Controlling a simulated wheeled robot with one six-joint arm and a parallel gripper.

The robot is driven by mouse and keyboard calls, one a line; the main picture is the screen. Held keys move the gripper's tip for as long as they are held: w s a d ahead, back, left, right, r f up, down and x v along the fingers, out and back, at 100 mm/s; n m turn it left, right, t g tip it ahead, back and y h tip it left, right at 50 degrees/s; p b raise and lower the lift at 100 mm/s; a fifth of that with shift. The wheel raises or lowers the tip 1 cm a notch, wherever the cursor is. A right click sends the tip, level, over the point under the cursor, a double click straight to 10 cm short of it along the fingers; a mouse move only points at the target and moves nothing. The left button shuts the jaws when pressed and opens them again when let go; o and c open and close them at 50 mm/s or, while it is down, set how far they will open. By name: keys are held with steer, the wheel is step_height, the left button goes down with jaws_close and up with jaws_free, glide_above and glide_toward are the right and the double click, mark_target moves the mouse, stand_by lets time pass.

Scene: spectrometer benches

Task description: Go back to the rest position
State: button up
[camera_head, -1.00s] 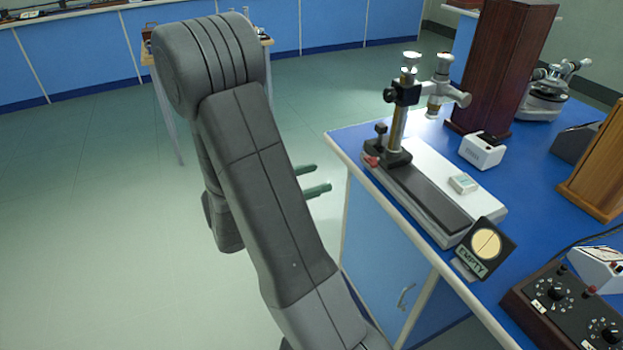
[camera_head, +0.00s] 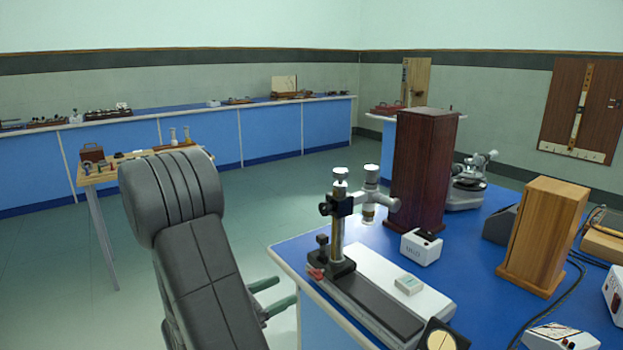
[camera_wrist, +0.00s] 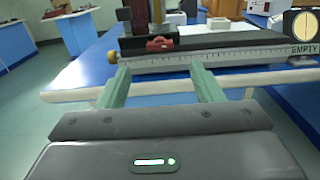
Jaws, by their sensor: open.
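My gripper (camera_wrist: 160,88) is open and empty, with its two green fingers apart in the wrist view. Its fingers also show beside the near bench edge in the head view (camera_head: 273,295), partly hidden behind my folded arm. Ahead of the fingers in the wrist view is the bench edge and the white base of a measuring instrument (camera_wrist: 215,58) with a scale. In the head view this instrument (camera_head: 340,225) stands upright on the blue bench, with a metal column and a side tube. My gripper appears apart from it.
The blue bench (camera_head: 290,252) also bears a dark wooden box (camera_head: 425,170), a lighter wooden box (camera_head: 543,235), a small white box (camera_head: 421,247) and a microscope (camera_head: 470,180). A small wooden table (camera_head: 150,165) stands at left. Open floor (camera_head: 70,285) lies left of my arm.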

mark_target(315, 274)
steer(key=x, duration=0.9)
steer(key=shift+a, duration=0.1)
steer(key=v, duration=1.4)
steer(key=x, duration=1.4)
steer(key=shift+r+n+p, duration=0.25)
steer(key=shift+n+p, duration=0.05)
steer(key=shift+p, duration=0.35)
steer(key=n+p, duration=0.4)
steer(key=p, duration=0.1)
steer(key=v, duration=1.3)
steer(key=shift+s+a+f+n+b, duration=0.25)
steer(key=shift+n+b, duration=0.05)
steer(key=shift+b, duration=0.15)
steer(key=shift+d, duration=0.1)
